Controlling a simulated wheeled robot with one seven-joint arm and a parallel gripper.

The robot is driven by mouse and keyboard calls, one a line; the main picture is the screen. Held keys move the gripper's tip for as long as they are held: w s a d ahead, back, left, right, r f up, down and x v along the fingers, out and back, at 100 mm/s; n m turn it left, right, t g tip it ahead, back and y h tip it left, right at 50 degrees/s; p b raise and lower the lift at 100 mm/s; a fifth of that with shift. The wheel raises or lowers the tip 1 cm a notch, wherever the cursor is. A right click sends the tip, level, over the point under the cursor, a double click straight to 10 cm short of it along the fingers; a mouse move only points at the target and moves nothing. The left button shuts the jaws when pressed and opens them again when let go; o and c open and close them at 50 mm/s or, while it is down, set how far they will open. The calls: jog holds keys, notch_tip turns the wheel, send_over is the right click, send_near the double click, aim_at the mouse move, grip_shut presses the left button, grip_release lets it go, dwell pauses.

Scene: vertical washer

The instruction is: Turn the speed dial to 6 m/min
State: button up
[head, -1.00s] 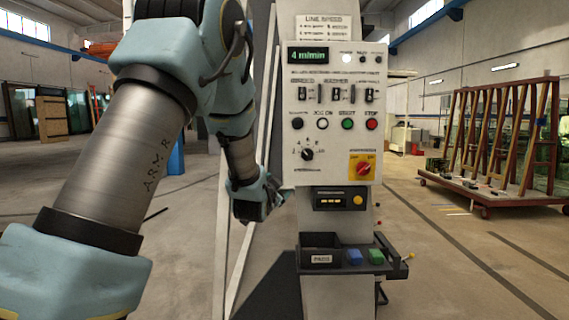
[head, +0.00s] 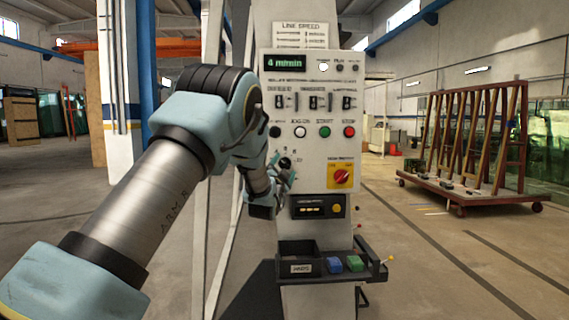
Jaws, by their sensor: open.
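The white control panel (head: 325,108) stands ahead, with a green display (head: 284,62) reading 4 m/min. The black speed dial (head: 285,163) is at the panel's lower left and partly covered by my gripper. My gripper (head: 278,168) is open, in front of the panel at the dial's left side. Its fingers are small and overlap the dial in the picture. I cannot tell whether they touch it. The dial's pointer is too small to read.
The red and yellow main switch (head: 341,176) is right of the dial. A row of push buttons (head: 324,132) is above it. A tray (head: 319,264) with blue and green blocks juts out below. A wheeled rack (head: 476,150) stands farther right.

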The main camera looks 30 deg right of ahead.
jog(key=shift+w+d+r, duration=0.1)
jog(key=shift+w+d, duration=0.25)
grip_shut()
dwell(0.6)
